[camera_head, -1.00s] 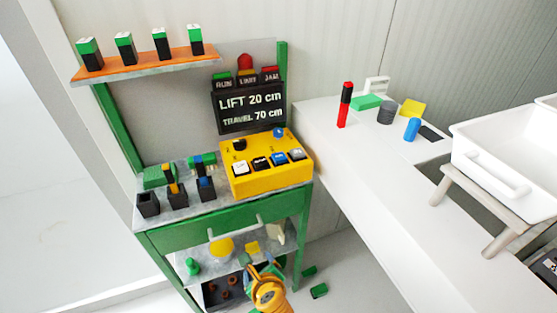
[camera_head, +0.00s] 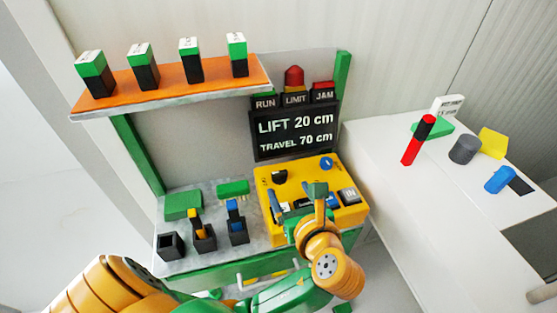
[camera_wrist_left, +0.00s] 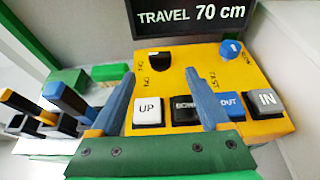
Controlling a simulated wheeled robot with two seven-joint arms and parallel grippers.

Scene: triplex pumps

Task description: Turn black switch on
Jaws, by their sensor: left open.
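The black switch (camera_head: 280,176) is a small knob at the upper left of the yellow control box (camera_head: 262,182). In the left wrist view the black switch (camera_wrist_left: 159,59) has ON/OFF lettering at its left. My left gripper (camera_head: 297,200) is over the front part of the box, short of the switch. In the left wrist view the left gripper (camera_wrist_left: 160,73) is open and empty, with the switch seen between and beyond its fingertips. The fingers partly hide the button row. My right gripper is not in view.
The box also bears a white UP button (camera_wrist_left: 149,110), a blue OUT button (camera_wrist_left: 230,106), a grey IN button (camera_wrist_left: 265,102) and a blue knob (camera_wrist_left: 231,49). A black display (camera_head: 295,132) stands behind. Black holders (camera_head: 203,236) stand at the left, below an orange shelf (camera_head: 160,88).

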